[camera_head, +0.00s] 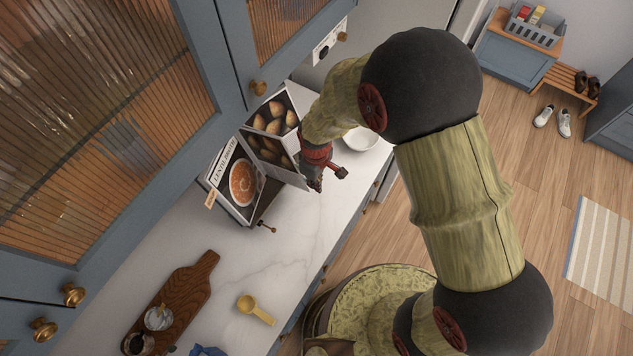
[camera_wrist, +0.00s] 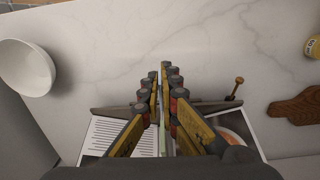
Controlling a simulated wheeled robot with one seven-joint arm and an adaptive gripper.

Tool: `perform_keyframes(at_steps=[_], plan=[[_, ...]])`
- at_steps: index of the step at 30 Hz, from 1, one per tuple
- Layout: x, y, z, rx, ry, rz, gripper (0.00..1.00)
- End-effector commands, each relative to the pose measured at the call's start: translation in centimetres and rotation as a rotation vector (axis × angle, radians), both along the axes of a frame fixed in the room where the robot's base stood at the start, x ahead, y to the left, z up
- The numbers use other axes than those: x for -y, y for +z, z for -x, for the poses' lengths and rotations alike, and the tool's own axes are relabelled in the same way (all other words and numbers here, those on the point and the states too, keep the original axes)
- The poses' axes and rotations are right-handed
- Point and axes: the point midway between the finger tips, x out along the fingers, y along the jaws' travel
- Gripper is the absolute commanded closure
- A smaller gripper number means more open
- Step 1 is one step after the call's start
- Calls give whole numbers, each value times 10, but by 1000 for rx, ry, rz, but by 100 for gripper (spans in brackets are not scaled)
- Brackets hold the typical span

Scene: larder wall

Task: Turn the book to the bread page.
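The open book (camera_head: 222,172) leans on a dark wooden stand on the counter. Its near page is headed with a lentil title and shows a bowl of orange soup (camera_head: 243,183). A page with pictures of brown loaves or rolls (camera_head: 268,150) stands out from the book, partway over. Another picture page (camera_head: 272,114) shows behind it. My gripper (camera_head: 314,184) is at the outer edge of the standing page. In the wrist view my gripper (camera_wrist: 162,85) has its fingers close together with the thin page edge (camera_wrist: 162,140) between them. A text page (camera_wrist: 112,137) shows at left there.
A white bowl (camera_head: 361,139) stands on the counter beyond my gripper. A brass-knobbed peg (camera_head: 265,228) sticks out of the stand. Glazed cupboard doors (camera_head: 100,110) hang at left.

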Motion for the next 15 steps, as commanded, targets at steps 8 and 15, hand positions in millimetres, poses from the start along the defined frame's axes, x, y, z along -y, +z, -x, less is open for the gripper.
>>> perform_keyframes(at_steps=[8,15], plan=[[-7,-1,10,11,-36,9,100],[-26,-4,33,46,-144,28,100]])
